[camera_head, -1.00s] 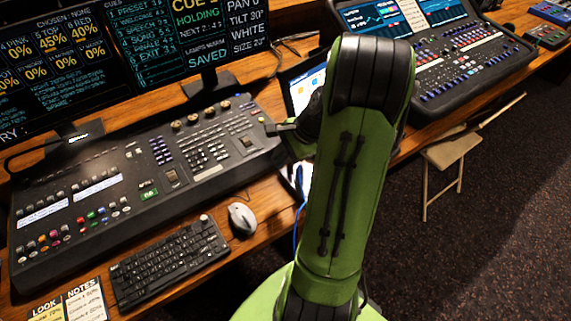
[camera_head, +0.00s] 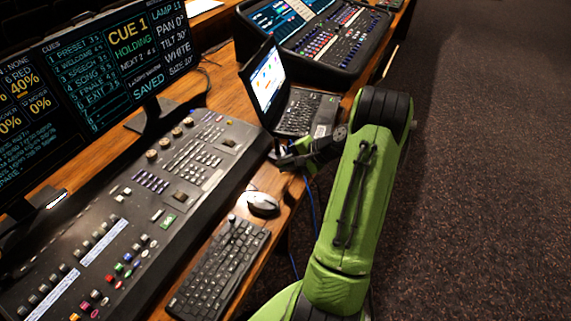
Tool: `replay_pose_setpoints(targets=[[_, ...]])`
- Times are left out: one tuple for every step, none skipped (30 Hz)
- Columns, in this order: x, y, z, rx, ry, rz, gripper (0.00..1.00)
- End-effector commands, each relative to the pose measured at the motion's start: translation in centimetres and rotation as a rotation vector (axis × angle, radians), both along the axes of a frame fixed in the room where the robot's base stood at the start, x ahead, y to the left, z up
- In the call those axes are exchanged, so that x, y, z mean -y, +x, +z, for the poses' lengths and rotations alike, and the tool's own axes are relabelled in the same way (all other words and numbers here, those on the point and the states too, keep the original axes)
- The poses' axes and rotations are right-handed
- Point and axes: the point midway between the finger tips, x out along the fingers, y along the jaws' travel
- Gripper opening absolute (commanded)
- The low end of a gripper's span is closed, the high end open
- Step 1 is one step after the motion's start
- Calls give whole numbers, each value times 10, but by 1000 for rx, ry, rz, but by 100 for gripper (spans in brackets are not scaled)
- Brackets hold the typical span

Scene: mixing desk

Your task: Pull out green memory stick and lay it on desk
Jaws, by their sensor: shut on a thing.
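I cannot tell whether the held thing still touches the console. The wooden desk (camera_head: 218,80) shows bare around the console and laptop.
A white mouse (camera_head: 263,204) and a black keyboard (camera_head: 222,268) lie in front of the console. A blue cable (camera_head: 311,205) hangs near my arm. A second mixing desk (camera_head: 325,40) stands beyond the laptop. Monitors (camera_head: 115,65) stand behind the console.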

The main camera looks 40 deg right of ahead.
Motion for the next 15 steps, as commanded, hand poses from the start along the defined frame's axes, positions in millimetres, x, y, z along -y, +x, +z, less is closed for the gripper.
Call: replay_pose_setpoints(targets=[[0, 0, -9, 0, 1, 0, 0], [0, 0, -13, -1, 1, 0, 0], [-1, 0, -17, -1, 1, 0, 0], [-1, 0, -21, -1, 1, 0, 0], [-1, 0, -25, -1, 1, 0, 0], [-1, 0, -30, -1, 1, 0, 0], [-1, 0, -33, -1, 1, 0, 0], [-1, 0, -37, -1, 2, 1, 0], [-1, 0, -41, -1, 1, 0, 0], [-1, 0, -45, -1, 1, 0, 0], [-1, 0, -48, -1, 1, 0, 0], [-1, 0, -53, -1, 1, 0, 0], [-1, 0, -56, -1, 1, 0, 0], [-1, 0, -58, -1, 1, 0, 0], [-1, 0, -61, -1, 1, 0, 0]])
